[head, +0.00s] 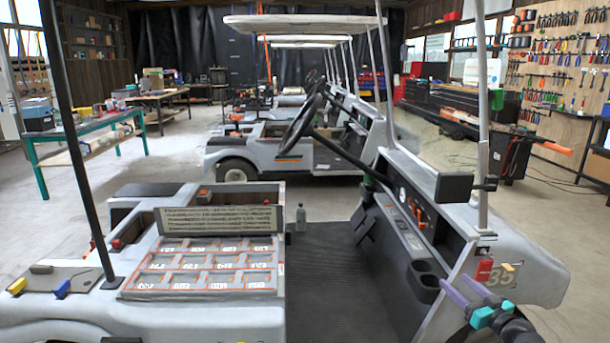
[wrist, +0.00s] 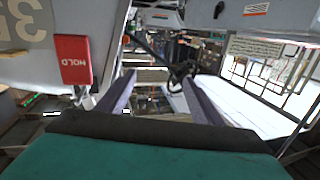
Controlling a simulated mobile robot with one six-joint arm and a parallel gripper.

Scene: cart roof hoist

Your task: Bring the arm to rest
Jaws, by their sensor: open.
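My gripper (head: 462,291) is at the lower right in the head view, beside the front end of the nearest cart (head: 535,275). Its two purple fingers are apart with nothing between them. In the wrist view my gripper (wrist: 155,95) also shows two spread fingers with an empty gap. A red block marked HOLD (wrist: 73,59) is on the cart's grey panel to the left of the fingers in the wrist view. It also shows in the head view as a small red block (head: 484,270) just above the fingers. I cannot tell whether the gripper touches the cart.
More carts (head: 270,150) stand behind. A green table (head: 85,140) is at left. Concrete floor (head: 550,190) is clear at right.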

